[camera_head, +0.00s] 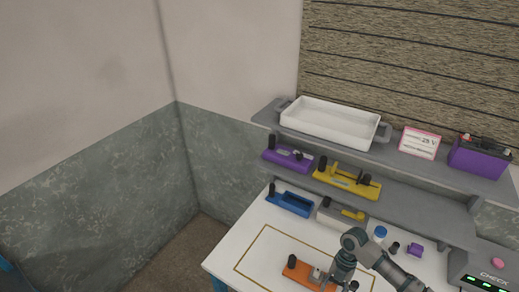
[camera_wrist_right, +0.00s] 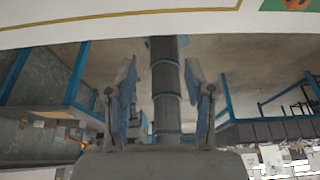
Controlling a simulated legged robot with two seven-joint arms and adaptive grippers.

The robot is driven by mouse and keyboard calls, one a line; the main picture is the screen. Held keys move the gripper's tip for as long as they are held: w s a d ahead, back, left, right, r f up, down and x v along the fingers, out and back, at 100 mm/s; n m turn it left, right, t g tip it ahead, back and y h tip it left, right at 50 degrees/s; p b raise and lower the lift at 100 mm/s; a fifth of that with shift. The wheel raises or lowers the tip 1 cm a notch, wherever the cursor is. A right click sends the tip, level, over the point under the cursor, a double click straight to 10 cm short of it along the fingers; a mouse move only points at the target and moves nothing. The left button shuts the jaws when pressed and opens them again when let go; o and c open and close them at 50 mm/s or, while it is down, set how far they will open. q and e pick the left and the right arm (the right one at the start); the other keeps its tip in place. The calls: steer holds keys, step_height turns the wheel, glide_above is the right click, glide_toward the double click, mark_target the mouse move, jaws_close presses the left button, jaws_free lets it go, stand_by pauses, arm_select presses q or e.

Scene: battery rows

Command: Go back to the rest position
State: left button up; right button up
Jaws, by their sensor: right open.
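My right gripper (camera_wrist_right: 160,66) shows in the right wrist view with its two fingers apart and nothing between them. The white table's edge lies across the top of that view, beyond the fingers. In the head view my right arm comes in at the lower right, over the white table (camera_head: 232,262); its fingertips cannot be made out there. An orange holder (camera_head: 298,271) lies beside and partly behind the arm, inside a brown outline on the table. My left gripper is not in view.
A blue holder (camera_head: 290,203), a grey holder (camera_head: 328,215) and small parts stand at the table's back. Shelves above carry purple (camera_head: 287,158) and yellow (camera_head: 346,181) holders, a white tray (camera_head: 330,121) and a purple battery (camera_head: 479,158). A CHECK box (camera_head: 490,275) stands at right.

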steer(key=s+a+f+m+t+y, duration=0.1)
steer(key=s+a+f+m+t, duration=0.1)
steer(key=s+a+f+m, duration=0.35)
steer(key=s+a+f+m+t, duration=0.2)
steer(key=s+a+f+m, duration=0.15)
steer(key=a+m, duration=0.4)
steer(key=s+d+r+m+t+h, duration=0.1)
steer(key=s+d+m+t+h, duration=0.2)
steer(key=s+d+m, duration=0.95)
steer(key=w+a+f+m+g+b, duration=0.1)
steer(key=a+f, duration=0.1)
steer(key=f, duration=1.1)
steer(key=w+a+f+m, duration=0.1)
steer(key=f, duration=1.3)
arm_select(q)
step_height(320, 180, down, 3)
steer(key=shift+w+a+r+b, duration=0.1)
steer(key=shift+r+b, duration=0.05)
steer(key=shift+b, duration=0.7)
arm_select(e)
steer(key=s+d+f+g, duration=0.1)
steer(key=s+d+f, duration=0.2)
steer(key=s+f, duration=1.4)
steer(key=shift+s+f, duration=0.25)
steer(key=shift+s, duration=0.45)
